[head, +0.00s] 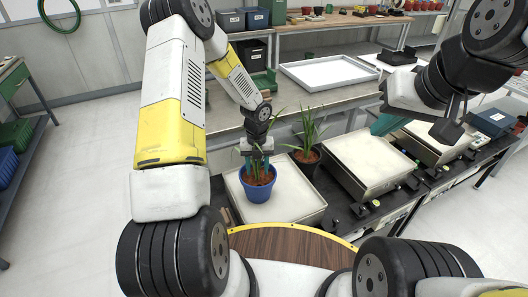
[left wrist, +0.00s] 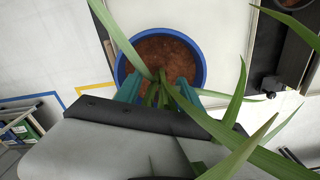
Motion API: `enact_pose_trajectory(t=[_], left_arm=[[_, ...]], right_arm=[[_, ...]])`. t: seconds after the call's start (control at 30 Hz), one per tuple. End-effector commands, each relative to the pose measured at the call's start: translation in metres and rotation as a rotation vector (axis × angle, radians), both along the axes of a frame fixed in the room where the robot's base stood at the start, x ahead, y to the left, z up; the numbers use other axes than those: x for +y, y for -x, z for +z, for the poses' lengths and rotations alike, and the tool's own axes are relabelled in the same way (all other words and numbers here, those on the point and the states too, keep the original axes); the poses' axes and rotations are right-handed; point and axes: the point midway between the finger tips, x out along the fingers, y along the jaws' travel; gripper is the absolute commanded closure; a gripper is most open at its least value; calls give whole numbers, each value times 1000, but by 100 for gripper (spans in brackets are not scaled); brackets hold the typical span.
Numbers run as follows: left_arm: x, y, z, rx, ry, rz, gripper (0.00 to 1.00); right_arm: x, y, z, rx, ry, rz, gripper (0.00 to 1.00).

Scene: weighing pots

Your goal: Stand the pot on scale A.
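A blue pot (head: 257,188) with brown soil and a green plant stands upright on the white plate of the leftmost scale (head: 297,207). It also shows in the left wrist view (left wrist: 202,62). My left gripper (head: 257,164) is above the pot. In the left wrist view its teal fingers (left wrist: 160,90) are apart, on either side of the plant stems over the soil. The stems and leaves partly cover them. My right gripper (head: 386,123) is at the right, above the far side of the scales, with its fingers partly hidden. I cannot read which scale is A.
A dark pot (head: 304,167) with a leafy plant stands just behind and right of the blue pot. Two more scales, one in the middle (head: 370,164) and one at the right (head: 432,147), have bare plates where visible. A white tray (head: 328,72) lies on the bench behind.

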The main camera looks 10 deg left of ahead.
Motion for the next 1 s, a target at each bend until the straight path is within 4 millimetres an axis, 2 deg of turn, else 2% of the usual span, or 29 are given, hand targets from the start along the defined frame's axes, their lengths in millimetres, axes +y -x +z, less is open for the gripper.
enact_pose_trajectory(t=[0.37, 0.47, 0.8, 1.0], left_arm=[[0, 0, 5, -1, 0, 1, 52], [0, -1, 17, -3, 0, 2, 52], [0, -1, 88, -4, -1, 2, 52], [1, 0, 116, -2, 0, 2, 52]], right_arm=[[0, 0, 0, 0, 0, 0, 100], [0, 0, 0, 0, 0, 0, 100], [0, 0, 0, 0, 0, 0, 100], [0, 0, 0, 0, 0, 0, 100]])
